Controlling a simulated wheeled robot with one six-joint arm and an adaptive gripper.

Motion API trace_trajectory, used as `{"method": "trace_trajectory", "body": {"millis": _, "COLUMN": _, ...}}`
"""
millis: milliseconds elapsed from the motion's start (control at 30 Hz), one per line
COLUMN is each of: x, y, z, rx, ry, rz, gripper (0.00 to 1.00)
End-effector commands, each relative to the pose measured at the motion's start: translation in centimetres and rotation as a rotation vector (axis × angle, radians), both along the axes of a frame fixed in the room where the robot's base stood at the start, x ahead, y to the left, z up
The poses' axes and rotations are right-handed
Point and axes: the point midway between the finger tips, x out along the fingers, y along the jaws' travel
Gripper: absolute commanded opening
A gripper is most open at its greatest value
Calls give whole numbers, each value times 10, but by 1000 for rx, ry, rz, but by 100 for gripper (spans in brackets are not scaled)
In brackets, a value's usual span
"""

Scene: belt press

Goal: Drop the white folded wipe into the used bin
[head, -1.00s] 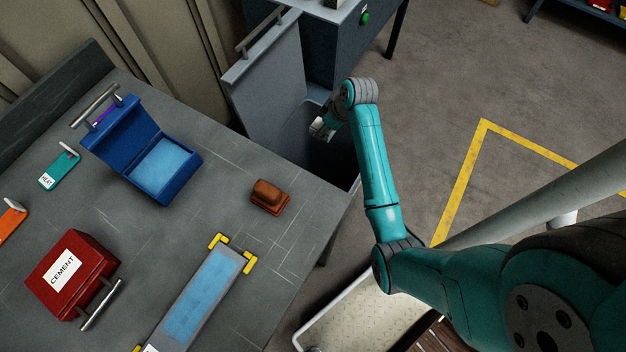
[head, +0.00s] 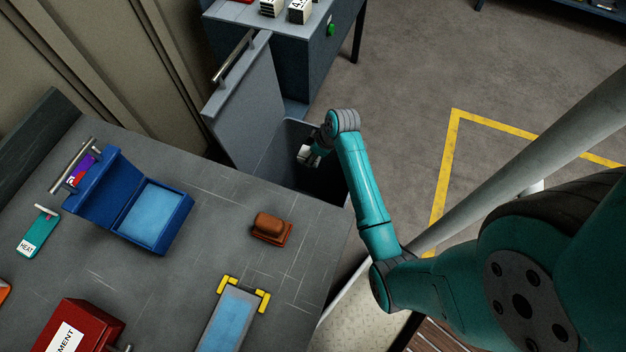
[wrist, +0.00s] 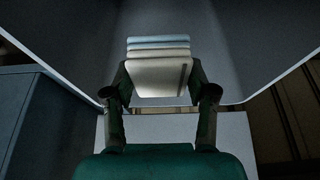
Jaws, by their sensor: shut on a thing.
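The white folded wipe (wrist: 158,75) is a small stack of pale layers with one bluish layer, held between my fingers in the wrist view. My gripper (wrist: 159,88) is shut on it from both sides. In the head view my gripper (head: 309,155) is at the mouth of a grey open-topped bin (head: 330,187), and the wipe shows only as a small pale patch. The bin's lid (head: 238,110) stands raised, with a bar handle on its edge. In the wrist view, grey bin walls (wrist: 250,45) surround the wipe. The bin's floor is hard to make out.
The grey workbench (head: 190,275) left of the bin holds an open blue box (head: 158,218), a brown block (head: 270,228), a teal HEAT tag (head: 38,236) and a red box (head: 85,325). A dark cabinet (head: 312,50) stands behind the bin. Floor to the right is clear.

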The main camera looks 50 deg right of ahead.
Motion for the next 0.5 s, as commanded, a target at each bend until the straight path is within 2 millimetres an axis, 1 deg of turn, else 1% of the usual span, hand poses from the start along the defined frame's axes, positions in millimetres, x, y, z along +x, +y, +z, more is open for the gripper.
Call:
{"method": "trace_trajectory", "body": {"millis": 67, "x": 0, "y": 0, "z": 0, "rx": 0, "ry": 0, "rz": 0, "gripper": 28}}
{"method": "trace_trajectory", "body": {"millis": 100, "x": 0, "y": 0, "z": 0, "rx": 0, "ry": 0, "rz": 0, "gripper": 59}}
{"method": "trace_trajectory", "body": {"millis": 167, "x": 0, "y": 0, "z": 0, "rx": 0, "ry": 0, "rz": 0, "gripper": 74}}
{"method": "trace_trajectory", "body": {"millis": 200, "x": 0, "y": 0, "z": 0, "rx": 0, "ry": 0, "rz": 0, "gripper": 84}}
{"method": "trace_trajectory", "body": {"millis": 233, "x": 0, "y": 0, "z": 0, "rx": 0, "ry": 0, "rz": 0, "gripper": 86}}
{"method": "trace_trajectory", "body": {"millis": 500, "x": 0, "y": 0, "z": 0, "rx": 0, "ry": 0, "rz": 0, "gripper": 86}}
